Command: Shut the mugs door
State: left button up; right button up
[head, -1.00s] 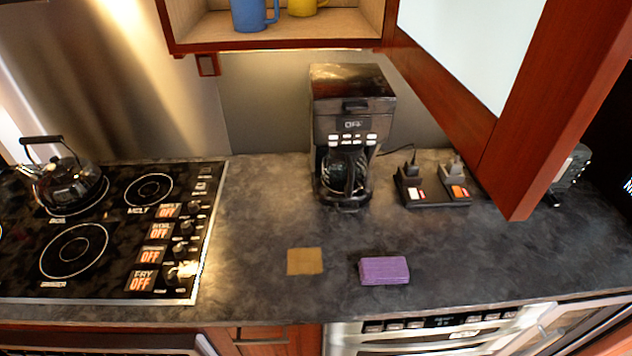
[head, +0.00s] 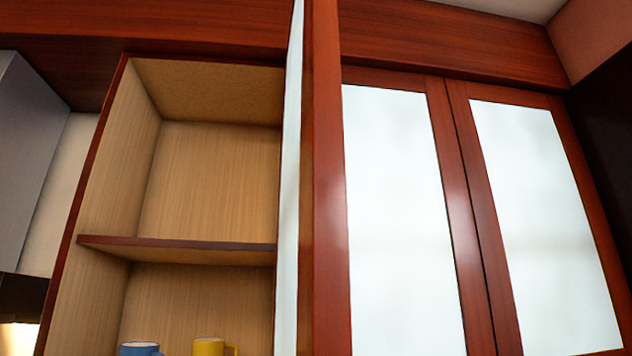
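The open cabinet (head: 178,247) stands left of centre in the head view, with light wood walls and one middle shelf. A blue mug (head: 139,349) and a yellow mug (head: 209,346) show at the bottom edge, cut off by the frame. The mugs door (head: 325,200) has a red-brown wood frame and a white pane. It stands open at the cabinet's right side and is seen nearly edge-on. Its lower end is out of the frame. Neither of my grippers is in view.
Two shut cabinet doors (head: 405,220) (head: 545,230) with white panes are to the right of the open door. A grey range hood (head: 35,160) is at the far left. Wood trim (head: 440,40) runs along the top. The counter is out of view.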

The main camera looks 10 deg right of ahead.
aim_at(311, 311)
jog(key=l+u, duration=0.25)
jog(key=l, duration=0.2)
jog(key=k+l+u, duration=0.1)
jog(key=l+u, duration=0.2)
jog(key=l, duration=0.15)
jog(key=k+u, duration=0.6)
jog(key=i+j, duration=0.05)
jog(key=i, duration=0.05)
